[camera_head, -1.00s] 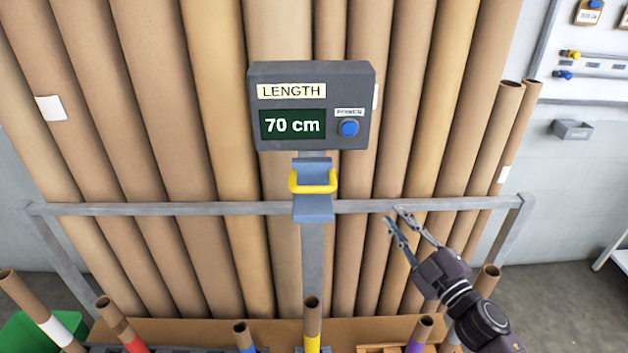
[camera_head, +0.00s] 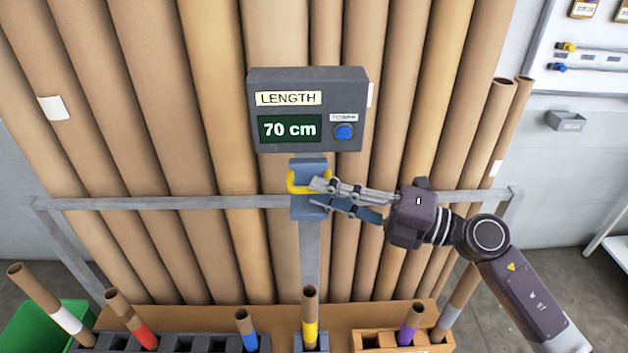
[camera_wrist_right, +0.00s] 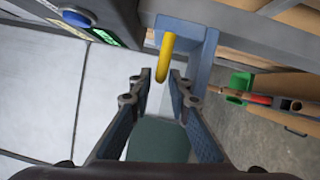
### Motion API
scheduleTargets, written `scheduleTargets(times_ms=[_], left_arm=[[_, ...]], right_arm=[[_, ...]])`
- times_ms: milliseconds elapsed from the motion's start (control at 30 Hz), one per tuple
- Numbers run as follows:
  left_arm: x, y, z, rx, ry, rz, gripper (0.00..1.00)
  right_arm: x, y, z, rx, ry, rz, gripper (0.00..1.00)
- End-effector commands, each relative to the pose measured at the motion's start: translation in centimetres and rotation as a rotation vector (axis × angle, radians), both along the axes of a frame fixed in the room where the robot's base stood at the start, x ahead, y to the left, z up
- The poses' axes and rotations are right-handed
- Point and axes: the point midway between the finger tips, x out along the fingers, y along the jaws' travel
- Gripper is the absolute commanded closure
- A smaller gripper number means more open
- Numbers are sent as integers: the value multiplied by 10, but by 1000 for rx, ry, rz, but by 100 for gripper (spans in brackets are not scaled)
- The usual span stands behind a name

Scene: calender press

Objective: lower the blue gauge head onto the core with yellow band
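The blue gauge head (camera_head: 308,166) sits on the grey upright post, with a yellow handle (camera_head: 296,184) on its front. My right gripper (camera_head: 318,192) is at the handle, coming in from the right. In the right wrist view the fingers (camera_wrist_right: 162,88) are apart and the yellow handle (camera_wrist_right: 167,55) stands between or just beyond their tips; contact cannot be told. The core with yellow band (camera_head: 310,306) stands upright well below the gauge head, in a blue holder at the post's foot. My left gripper is not in view.
The display box (camera_head: 309,110) above reads 70 cm and has a blue button. Cores with white, red, blue and purple bands stand along the bottom. A grey rail (camera_head: 180,203) crosses in front of tall brown tubes. A green bin (camera_head: 40,325) is at lower left.

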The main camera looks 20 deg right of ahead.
Motion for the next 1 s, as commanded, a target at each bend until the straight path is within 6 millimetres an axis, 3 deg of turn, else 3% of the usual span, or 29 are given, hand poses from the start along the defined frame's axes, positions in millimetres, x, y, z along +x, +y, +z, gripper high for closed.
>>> scheduleTargets(times_ms=[200,533,700,1000], left_arm=[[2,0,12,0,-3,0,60],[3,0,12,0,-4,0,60],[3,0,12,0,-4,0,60],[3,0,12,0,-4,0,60]], right_arm=[[13,16,3,3,0,-2,83],[15,19,1,1,1,-2,83],[15,19,1,1,1,-1,100],[15,19,1,1,1,-1,100]])
